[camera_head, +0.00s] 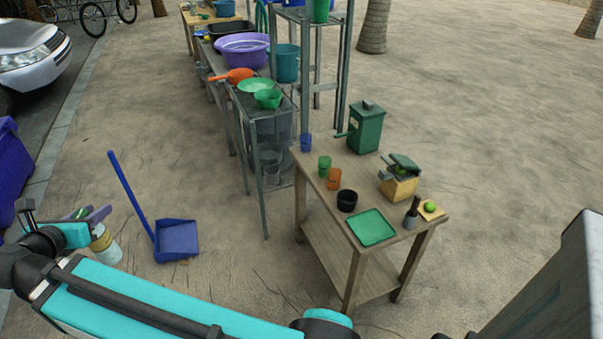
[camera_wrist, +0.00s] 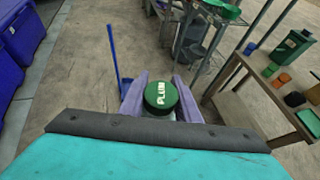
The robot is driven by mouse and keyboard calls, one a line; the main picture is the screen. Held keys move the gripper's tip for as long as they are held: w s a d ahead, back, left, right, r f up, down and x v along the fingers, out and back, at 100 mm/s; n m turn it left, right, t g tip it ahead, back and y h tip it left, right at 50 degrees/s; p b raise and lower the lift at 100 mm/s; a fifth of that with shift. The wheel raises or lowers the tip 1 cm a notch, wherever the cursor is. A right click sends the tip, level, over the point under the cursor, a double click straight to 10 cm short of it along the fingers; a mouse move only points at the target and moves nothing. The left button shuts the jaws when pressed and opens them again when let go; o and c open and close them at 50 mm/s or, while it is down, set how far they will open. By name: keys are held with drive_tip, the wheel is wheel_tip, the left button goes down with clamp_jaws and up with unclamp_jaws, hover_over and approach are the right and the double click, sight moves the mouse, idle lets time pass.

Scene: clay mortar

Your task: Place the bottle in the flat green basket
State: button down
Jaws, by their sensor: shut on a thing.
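My gripper (camera_head: 90,216) is at the far left in the head view, held up over the paved ground. Its purple fingers are shut on a bottle (camera_head: 106,246) with a pale body and a yellowish label, which hangs below them, somewhat tilted. In the wrist view the bottle's green cap (camera_wrist: 160,95), lettered PLUM, sits between the fingers; most of its body is hidden. The flat green basket (camera_head: 371,227) lies on the near end of a wooden table to the right, well apart from my gripper. It also shows at the right edge of the wrist view (camera_wrist: 309,122).
The wooden table (camera_head: 326,206) also holds a black cup (camera_head: 347,200), green and orange cups, a green bin (camera_head: 366,128), a yellow-and-green box (camera_head: 398,184) and a pestle. A metal rack (camera_head: 263,186) stands behind. A blue dustpan (camera_head: 177,240) lies on the ground.

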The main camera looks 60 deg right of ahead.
drive_tip(key=shift+d, duration=0.2)
drive_tip(key=s+d+f+m+g+h+b, duration=0.1)
drive_tip(key=s+d+m+g, duration=0.1)
drive_tip(key=d, duration=1.2)
drive_tip(key=s+d+m+g+h+b, duration=0.1)
drive_tip(key=d+m+g, duration=0.2)
drive_tip(key=d, duration=1.2)
drive_tip(key=s+d+f+m+g+h+b, duration=0.1)
drive_tip(key=s+d+m+g+b, duration=0.1)
drive_tip(key=d, duration=1.2)
drive_tip(key=s+d+f+m+g+y+b, duration=0.1)
drive_tip(key=s+d+m+g, duration=0.6)
drive_tip(key=s+d, duration=2.6)
drive_tip(key=shift+d+g+y+b, duration=0.4)
drive_tip(key=shift+d+y+b, duration=0.25)
drive_tip(key=shift+b, duration=0.15)
drive_tip(key=shift+s+f, duration=0.1)
drive_tip(key=shift+f, duration=0.1)
wheel_tip(320, 180, down, 6)
drive_tip(key=shift+f, duration=0.1)
